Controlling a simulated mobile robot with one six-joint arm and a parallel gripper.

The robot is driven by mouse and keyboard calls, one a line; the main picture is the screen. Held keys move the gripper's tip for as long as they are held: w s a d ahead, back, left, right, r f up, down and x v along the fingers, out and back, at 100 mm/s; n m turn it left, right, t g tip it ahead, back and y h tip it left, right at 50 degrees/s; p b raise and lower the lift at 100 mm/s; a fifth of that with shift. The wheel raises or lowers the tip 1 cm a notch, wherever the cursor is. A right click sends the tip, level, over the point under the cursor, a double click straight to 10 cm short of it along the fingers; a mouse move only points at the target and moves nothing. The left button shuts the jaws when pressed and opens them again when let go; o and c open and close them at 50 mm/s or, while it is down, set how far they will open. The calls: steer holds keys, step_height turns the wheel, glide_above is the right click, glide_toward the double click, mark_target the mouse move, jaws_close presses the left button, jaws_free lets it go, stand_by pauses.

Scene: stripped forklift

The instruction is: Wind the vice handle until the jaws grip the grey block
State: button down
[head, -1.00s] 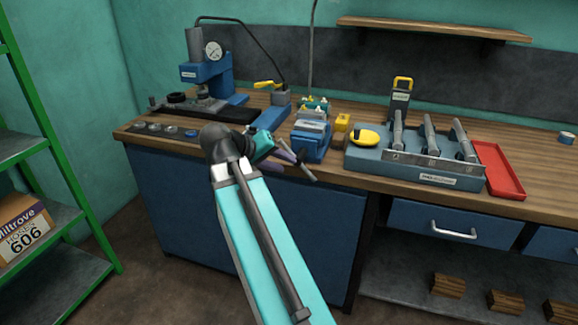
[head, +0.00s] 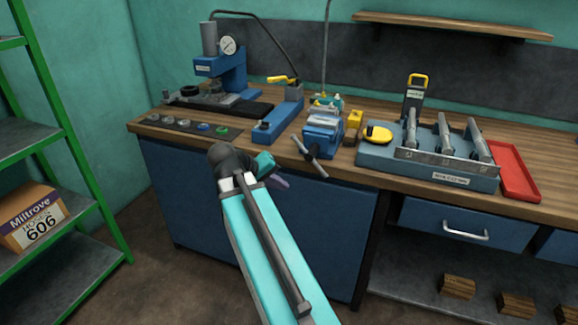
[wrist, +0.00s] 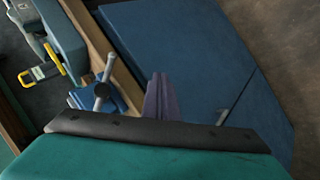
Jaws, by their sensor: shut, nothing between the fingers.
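The blue vice (head: 327,141) stands at the front edge of the bench, with its grey bar handle (head: 310,158) slanting across its front. A pale grey piece (head: 322,120) shows at the top of the vice; I cannot tell whether the jaws touch it. My gripper (head: 281,181) is below and left of the handle, in front of the cabinet, apart from it. In the wrist view its purple fingers (wrist: 158,92) are together and empty. The handle (wrist: 104,84) and part of the vice (wrist: 86,98) show there to the left of the fingers.
A blue press (head: 222,70) stands at the back left. A blue-grey tool rack (head: 430,172) and a red tray (head: 517,172) are right of the vice. A blue fixture with a yellow lever (head: 280,118) stands close on its left. Blue cabinet doors (head: 330,240) are below.

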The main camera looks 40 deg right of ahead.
steer(key=s+a+f+n+g+y, duration=0.15)
steer(key=a+f, duration=0.35)
steer(key=f, duration=0.5)
steer(key=s+a+f+n+y, duration=0.15)
steer(key=a+f, duration=0.35)
steer(key=f, duration=0.6)
steer(key=s+a+f+n+g+y, duration=0.1)
steer(key=s+a+f+y, duration=0.3)
steer(key=f, duration=0.6)
steer(key=s+a+f+g+y, duration=0.1)
steer(key=s+a+f, duration=0.6)
steer(key=s+f, duration=0.3)
steer(key=s+a+f+g+y, duration=0.1)
steer(key=s+a+f+g, duration=0.1)
steer(key=s+a+f, duration=0.6)
steer(key=s+x, duration=0.1)
steer(key=x, duration=0.3)
